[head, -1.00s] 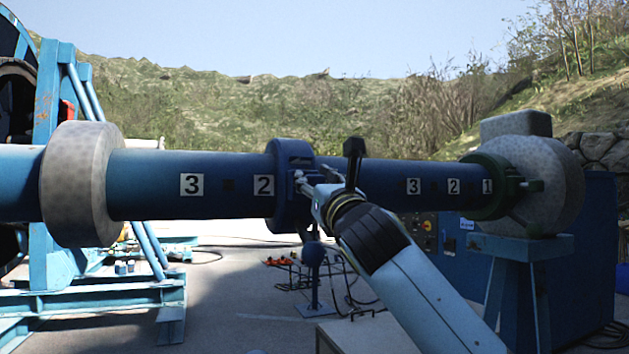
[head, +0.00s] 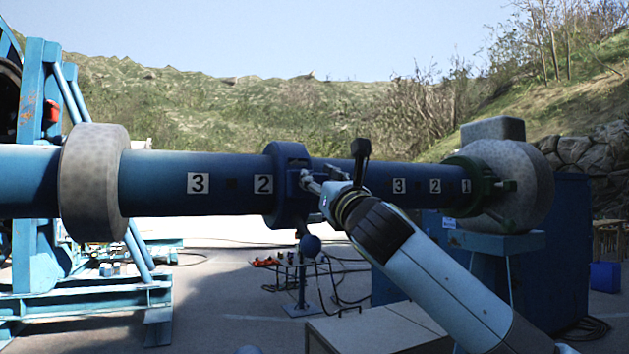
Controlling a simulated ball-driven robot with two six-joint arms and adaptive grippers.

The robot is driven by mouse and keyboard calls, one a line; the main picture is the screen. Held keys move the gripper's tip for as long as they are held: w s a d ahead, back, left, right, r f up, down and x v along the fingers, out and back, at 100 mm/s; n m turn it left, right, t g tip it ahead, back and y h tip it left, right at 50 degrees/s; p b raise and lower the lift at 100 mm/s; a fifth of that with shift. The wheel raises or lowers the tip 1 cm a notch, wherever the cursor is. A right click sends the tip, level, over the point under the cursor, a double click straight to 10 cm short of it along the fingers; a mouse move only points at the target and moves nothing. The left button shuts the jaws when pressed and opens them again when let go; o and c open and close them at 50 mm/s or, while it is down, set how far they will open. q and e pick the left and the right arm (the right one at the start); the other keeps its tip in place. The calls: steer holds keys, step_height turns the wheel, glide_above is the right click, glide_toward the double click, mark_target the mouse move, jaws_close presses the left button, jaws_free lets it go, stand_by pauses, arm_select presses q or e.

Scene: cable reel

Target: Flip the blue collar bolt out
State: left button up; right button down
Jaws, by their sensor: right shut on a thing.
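The blue collar (head: 287,184) sits around the blue shaft (head: 215,183) at mid-picture, just right of the label 2. The collar's bolt is on its right side, mostly hidden behind my right gripper (head: 306,180). My right gripper is shut on the bolt at the collar's right edge; the arm comes up from the lower right. My left gripper is not in view.
A grey round weight (head: 92,183) is on the shaft at left. A green collar (head: 481,186) and a grey weight (head: 525,187) are at the right end. A box (head: 385,330) stands low in front. A blue frame (head: 40,290) stands at left.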

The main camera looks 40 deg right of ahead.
steer(key=c, duration=1.2)
jaws_free()
steer(key=shift+o, duration=1.6)
steer(key=shift+s+a, duration=0.1)
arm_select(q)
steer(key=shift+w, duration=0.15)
arm_select(e)
steer(key=v, duration=1.2)
